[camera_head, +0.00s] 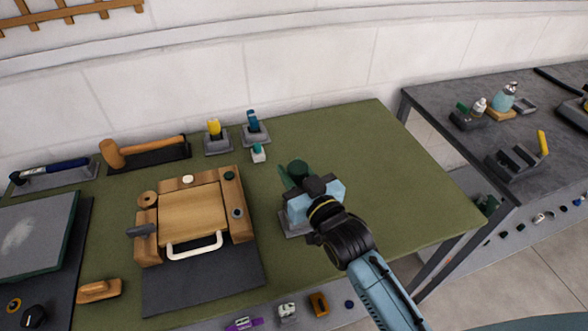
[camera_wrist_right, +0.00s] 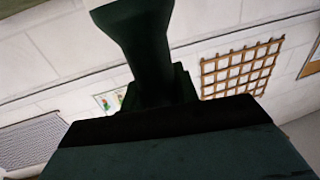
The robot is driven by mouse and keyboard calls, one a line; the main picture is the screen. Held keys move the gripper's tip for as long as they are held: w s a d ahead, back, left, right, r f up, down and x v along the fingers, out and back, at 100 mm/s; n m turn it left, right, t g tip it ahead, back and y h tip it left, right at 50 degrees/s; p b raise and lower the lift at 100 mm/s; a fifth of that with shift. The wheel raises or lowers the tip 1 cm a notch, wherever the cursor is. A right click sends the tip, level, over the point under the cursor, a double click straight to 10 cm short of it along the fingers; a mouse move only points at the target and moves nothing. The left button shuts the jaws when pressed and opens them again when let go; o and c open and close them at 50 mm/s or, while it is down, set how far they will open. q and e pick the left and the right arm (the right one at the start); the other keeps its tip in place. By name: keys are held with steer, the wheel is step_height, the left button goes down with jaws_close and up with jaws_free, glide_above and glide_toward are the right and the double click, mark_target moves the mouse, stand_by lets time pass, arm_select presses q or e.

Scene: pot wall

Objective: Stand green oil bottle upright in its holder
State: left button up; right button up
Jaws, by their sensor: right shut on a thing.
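My right gripper (camera_head: 308,190) reaches in from the lower right of the head view and is shut on the dark green oil bottle (camera_head: 297,169). The bottle's top shows just beyond the gripper; my gripper hides most of its body. In the right wrist view a dark green shape, which looks like the bottle (camera_wrist_right: 145,45), fills the upper middle. A grey holder (camera_head: 288,226) shows partly under and left of the gripper on the green table. I cannot tell whether the bottle touches it or sits in it. My left gripper is out of view.
A wooden press-like frame with a white handle (camera_head: 196,246) stands left of the gripper. Yellow (camera_head: 214,130) and blue (camera_head: 253,122) tools stand in grey holders behind. A mallet (camera_head: 140,149) lies at the back left. The green table's right side (camera_head: 400,180) is clear.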

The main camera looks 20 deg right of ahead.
steer(key=shift+f, duration=0.3)
steer(key=o, duration=1.7)
steer(key=shift+r+p, duration=4)
steer(key=shift+p, duration=0.1)
